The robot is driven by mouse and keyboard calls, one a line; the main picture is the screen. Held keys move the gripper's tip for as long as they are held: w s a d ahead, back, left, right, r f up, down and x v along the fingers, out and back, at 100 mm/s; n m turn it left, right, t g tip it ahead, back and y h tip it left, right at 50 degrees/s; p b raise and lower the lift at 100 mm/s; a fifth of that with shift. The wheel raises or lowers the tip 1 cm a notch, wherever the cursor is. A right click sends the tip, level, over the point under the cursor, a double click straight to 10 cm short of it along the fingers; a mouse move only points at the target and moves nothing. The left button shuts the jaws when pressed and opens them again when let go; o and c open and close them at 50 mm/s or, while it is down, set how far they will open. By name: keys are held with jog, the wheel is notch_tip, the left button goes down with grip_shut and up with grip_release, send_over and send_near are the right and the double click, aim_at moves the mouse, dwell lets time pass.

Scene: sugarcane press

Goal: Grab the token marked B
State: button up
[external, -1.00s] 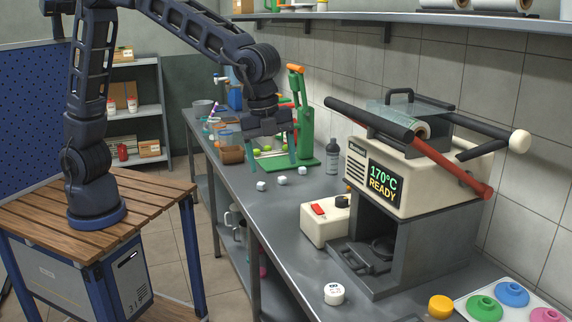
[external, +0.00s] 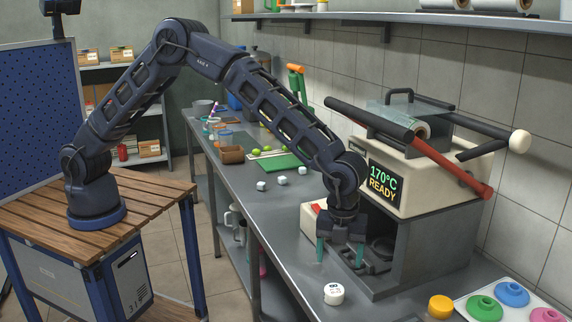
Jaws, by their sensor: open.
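My gripper (external: 340,254) is open and empty, its two teal fingers pointing down over the bench in front of the sealing machine. A white round piece (external: 334,294) with small dark marks stands on the bench, nearer the camera than my gripper and apart from it. Farther back on the bench are three small white cubes: a left one (external: 261,186), a middle one (external: 281,180) and a right one (external: 303,171). The marks are too small to read, so I cannot tell which piece carries the B.
The sealing machine (external: 440,180), reading 170°C READY, stands right of my gripper with long bars sticking out. A yellow disc (external: 440,306) and a tray of coloured knobbed lids (external: 465,312) are at front right. A green board (external: 282,162) lies behind the cubes.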

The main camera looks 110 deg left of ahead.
send_over(334, 289)
jog(key=f, duration=0.5)
jog(key=shift+w+a+f, duration=0.25)
jog(key=shift+f, duration=0.05)
jog(key=shift+s+d+f, duration=0.1)
jog(key=shift+f, duration=1.25)
jog(key=shift+s+d+f, duration=0.1)
jog(key=shift+f, duration=1.2)
jog(key=c, duration=1.1)
